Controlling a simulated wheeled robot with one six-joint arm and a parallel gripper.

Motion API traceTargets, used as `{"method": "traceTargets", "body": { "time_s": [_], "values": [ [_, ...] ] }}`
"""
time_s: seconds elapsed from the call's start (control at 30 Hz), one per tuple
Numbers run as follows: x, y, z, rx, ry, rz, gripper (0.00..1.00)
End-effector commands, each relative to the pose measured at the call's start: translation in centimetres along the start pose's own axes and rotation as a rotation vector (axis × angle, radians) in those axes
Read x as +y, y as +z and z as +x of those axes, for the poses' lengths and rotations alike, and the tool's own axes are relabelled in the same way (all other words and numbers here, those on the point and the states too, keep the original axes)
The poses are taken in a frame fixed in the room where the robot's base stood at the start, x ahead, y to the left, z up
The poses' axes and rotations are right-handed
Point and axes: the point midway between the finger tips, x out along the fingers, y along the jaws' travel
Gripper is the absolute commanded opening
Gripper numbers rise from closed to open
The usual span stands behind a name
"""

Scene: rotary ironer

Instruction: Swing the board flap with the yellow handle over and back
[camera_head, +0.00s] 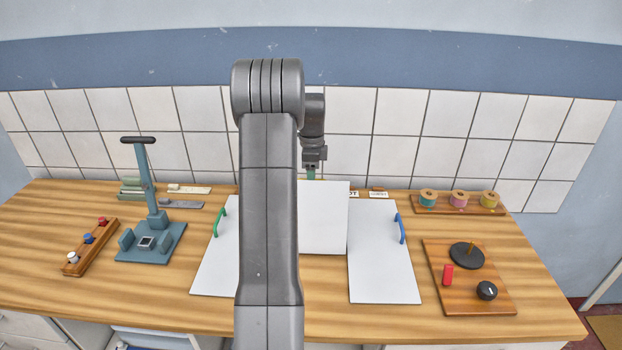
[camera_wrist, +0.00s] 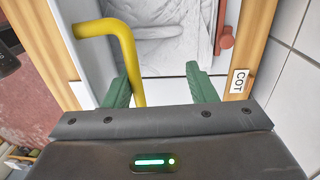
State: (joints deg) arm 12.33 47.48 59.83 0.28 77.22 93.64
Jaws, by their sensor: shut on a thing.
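In the head view a white board flap (camera_head: 325,215) stands raised between two flat white boards. My gripper (camera_head: 311,172) is at its top edge, partly hidden by the flap. In the wrist view the yellow handle (camera_wrist: 124,45) is a bent bar reaching down between my gripper's green fingers (camera_wrist: 160,90), close to the left finger. The fingers are shut on the handle, though a space shows beside the right finger. The yellow handle is hidden in the head view. A pale creased surface (camera_wrist: 180,35) lies beyond the fingers.
The left board has a green handle (camera_head: 219,223), the right board a blue handle (camera_head: 400,229). A teal stand (camera_head: 150,240) is left; a wooden plate (camera_head: 485,300) with a knob is right. The tiled wall (camera_head: 400,120) is close behind. My arm hides part of the middle.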

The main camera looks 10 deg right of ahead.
Motion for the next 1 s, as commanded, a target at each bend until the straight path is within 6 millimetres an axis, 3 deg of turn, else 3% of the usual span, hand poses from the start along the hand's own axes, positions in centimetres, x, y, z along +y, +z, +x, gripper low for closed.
{"method": "traceTargets", "body": {
  "time_s": [0.1,0.27,0.57,0.67,0.8,0.83,1.0],
  "values": [
    [-0.3,0.1,0.1,-0.001,-0.012,0.0,0.43],
    [-0.3,0.1,0.0,-0.001,-0.012,-0.001,0.38],
    [-0.4,0.1,-0.6,-0.001,-0.016,-0.001,0.37],
    [-0.4,0.1,-1.9,-0.001,-0.02,-0.001,0.39],
    [-0.2,0.0,-5.0,0.0,-0.024,-0.001,0.4],
    [-0.2,0.0,-5.7,0.001,-0.025,-0.001,0.33],
    [0.2,0.0,-9.5,0.0,-0.016,0.0,0.33]
  ]
}}
